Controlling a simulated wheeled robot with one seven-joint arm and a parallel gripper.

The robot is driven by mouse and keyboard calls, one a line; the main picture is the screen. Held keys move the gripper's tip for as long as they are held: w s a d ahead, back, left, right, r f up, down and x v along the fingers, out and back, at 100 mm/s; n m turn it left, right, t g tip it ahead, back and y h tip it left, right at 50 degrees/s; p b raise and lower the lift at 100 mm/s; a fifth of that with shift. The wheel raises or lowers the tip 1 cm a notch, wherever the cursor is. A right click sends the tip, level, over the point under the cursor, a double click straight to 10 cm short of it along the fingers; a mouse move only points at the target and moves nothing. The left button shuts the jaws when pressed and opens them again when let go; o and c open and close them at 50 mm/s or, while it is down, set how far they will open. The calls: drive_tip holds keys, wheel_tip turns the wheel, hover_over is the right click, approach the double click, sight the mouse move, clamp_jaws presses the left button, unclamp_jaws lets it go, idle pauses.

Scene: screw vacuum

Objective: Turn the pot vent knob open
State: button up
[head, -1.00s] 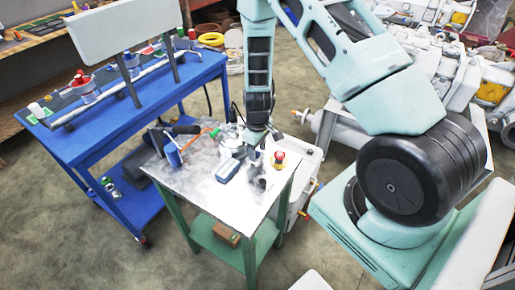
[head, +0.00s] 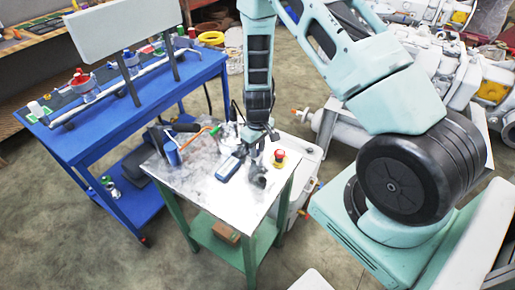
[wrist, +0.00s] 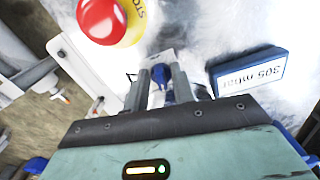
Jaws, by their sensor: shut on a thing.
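My gripper (wrist: 160,85) points down over the metal-topped table; it also shows in the head view (head: 253,158).
A red stop button on a yellow base (wrist: 102,20) stands close to the gripper; it also shows in the head view (head: 279,157). A blue cup with tools (head: 172,152) is on the table's left. A blue workbench (head: 110,115) stands beyond, left.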

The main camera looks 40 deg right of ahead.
drive_tip(key=m, duration=0.3)
drive_tip(key=shift+a+m+b, duration=0.2)
drive_tip(key=shift+m+b, duration=0.2)
drive_tip(key=shift+m, duration=1.6)
drive_tip(key=o, duration=1)
